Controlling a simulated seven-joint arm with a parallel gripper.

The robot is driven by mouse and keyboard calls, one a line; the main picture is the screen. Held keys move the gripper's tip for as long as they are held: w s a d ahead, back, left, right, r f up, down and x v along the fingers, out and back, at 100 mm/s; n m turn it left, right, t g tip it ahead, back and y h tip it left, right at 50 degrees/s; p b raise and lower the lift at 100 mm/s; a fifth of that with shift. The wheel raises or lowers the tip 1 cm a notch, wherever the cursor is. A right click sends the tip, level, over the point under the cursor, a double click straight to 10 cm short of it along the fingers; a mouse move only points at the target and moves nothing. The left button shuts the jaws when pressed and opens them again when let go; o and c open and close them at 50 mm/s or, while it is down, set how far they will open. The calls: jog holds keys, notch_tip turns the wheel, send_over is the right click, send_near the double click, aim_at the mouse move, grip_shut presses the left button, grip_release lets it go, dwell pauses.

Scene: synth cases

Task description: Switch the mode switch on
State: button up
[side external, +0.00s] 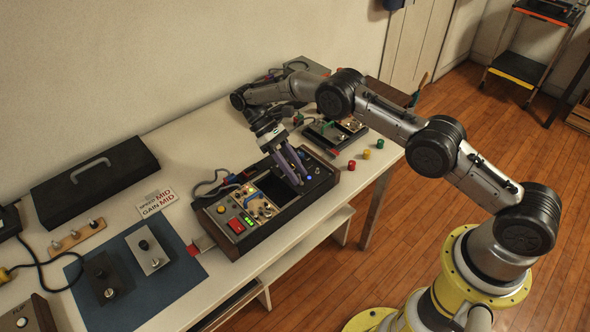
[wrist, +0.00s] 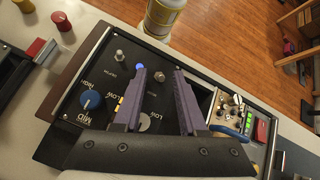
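The control panel (side external: 245,238) is a dark box with a wooden frame on the white table. Its end section in the wrist view carries a blue knob (wrist: 90,101), a silver toggle (wrist: 120,56) with a label too small to read, and a lit blue lamp (wrist: 140,66). A second small toggle (wrist: 159,76) shows between the fingertips. I cannot tell which toggle is the mode switch or how it is set. My gripper (side external: 299,180) is over this section, fingers pointing down. The fingers (wrist: 160,72) are apart with nothing held. Contact with the panel cannot be told.

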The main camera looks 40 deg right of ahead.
jog(key=shift+r, duration=0.1)
jog(key=shift+r, duration=0.3)
notch_tip(320, 180, up, 3)
jog(key=shift+f, duration=0.15)
jog(key=s+d+r, duration=0.2)
jog(key=s+r, duration=0.7)
jog(key=s, duration=0.5)
jog(key=shift+d+r, duration=0.15)
jog(key=shift+r, duration=0.15)
